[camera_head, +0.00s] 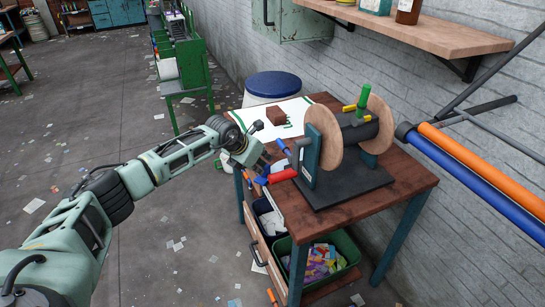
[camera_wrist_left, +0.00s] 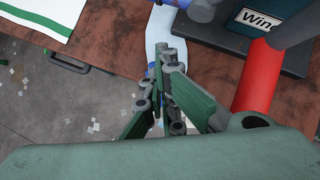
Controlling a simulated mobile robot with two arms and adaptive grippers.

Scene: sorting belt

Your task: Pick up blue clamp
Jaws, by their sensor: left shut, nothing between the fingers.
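My left gripper (camera_head: 262,164) is at the left edge of the wooden table, beside the red handle (camera_head: 283,175) of the winder. In the left wrist view its fingers (camera_wrist_left: 163,72) are shut with nothing between them. A small blue piece (camera_head: 261,181), possibly the blue clamp, shows just below the fingertips at the table edge. In the left wrist view a pale blue piece (camera_wrist_left: 158,30) lies just beyond the fingertips. I cannot tell whether the fingers touch it. The red handle (camera_wrist_left: 257,75) stands to the right of the fingers there. My right gripper is not in view.
The winder (camera_head: 345,190) with two wooden discs fills the table's right side. Green (camera_head: 364,96) and yellow (camera_head: 349,108) pieces sit on it. A white sheet (camera_head: 262,115) lies at the back. A green bin (camera_head: 346,245) is below, and a shelf (camera_head: 420,28) hangs above.

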